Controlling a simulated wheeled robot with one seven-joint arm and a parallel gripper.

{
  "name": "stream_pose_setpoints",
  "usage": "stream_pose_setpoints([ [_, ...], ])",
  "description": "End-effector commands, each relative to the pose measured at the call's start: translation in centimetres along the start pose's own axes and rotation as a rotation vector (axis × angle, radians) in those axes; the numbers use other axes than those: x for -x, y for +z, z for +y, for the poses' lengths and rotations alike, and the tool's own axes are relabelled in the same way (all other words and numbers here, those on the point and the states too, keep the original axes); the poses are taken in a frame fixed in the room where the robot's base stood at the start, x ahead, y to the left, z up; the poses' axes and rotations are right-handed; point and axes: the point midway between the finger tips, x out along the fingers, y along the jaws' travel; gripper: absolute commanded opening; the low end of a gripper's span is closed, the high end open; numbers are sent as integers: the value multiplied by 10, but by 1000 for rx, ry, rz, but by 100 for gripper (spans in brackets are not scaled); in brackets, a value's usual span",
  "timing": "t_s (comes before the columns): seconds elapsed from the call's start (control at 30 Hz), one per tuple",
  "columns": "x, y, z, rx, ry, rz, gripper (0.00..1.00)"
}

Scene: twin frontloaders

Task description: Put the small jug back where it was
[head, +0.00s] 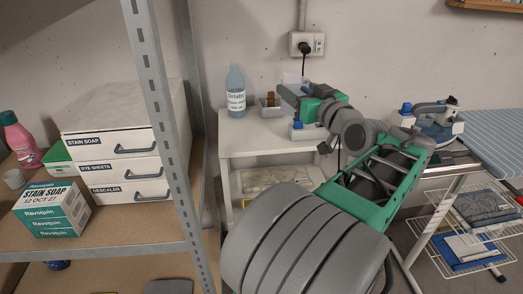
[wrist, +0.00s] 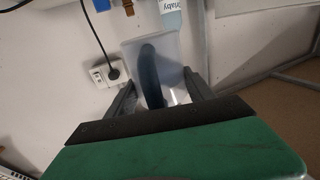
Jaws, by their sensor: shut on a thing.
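The small jug (wrist: 184,58) is a pale, translucent vessel with a dark blue streak in the wrist view. It sits between the two grey fingers of my gripper (wrist: 160,88), which is shut on it. In the head view my gripper (head: 284,91) is over the white side table (head: 246,148), near its back. There the jug is mostly hidden behind my gripper and arm. I cannot tell whether the jug touches the tabletop.
A blue labelled bottle (head: 236,98) stands on the table's left, close to a small grey holder with a brown item (head: 272,101). A socket with a plug (head: 307,44) is on the wall behind. A metal shelf post (head: 163,110) stands left; a wire trolley (head: 455,235) is right.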

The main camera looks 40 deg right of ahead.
Motion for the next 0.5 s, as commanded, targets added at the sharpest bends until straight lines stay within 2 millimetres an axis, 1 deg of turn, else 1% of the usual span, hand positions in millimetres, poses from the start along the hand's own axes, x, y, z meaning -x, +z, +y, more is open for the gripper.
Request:
stream_pose_setpoints([
  [0.03,5,13,7,1,-30,1,7],
  [0.1,9,11,7,2,-70,1,7],
  [0.17,6,11,4,1,-88,2,7],
  [0.27,-12,17,-8,-1,-100,1,7],
  [0.5,-76,47,-36,-3,-102,1,7],
])
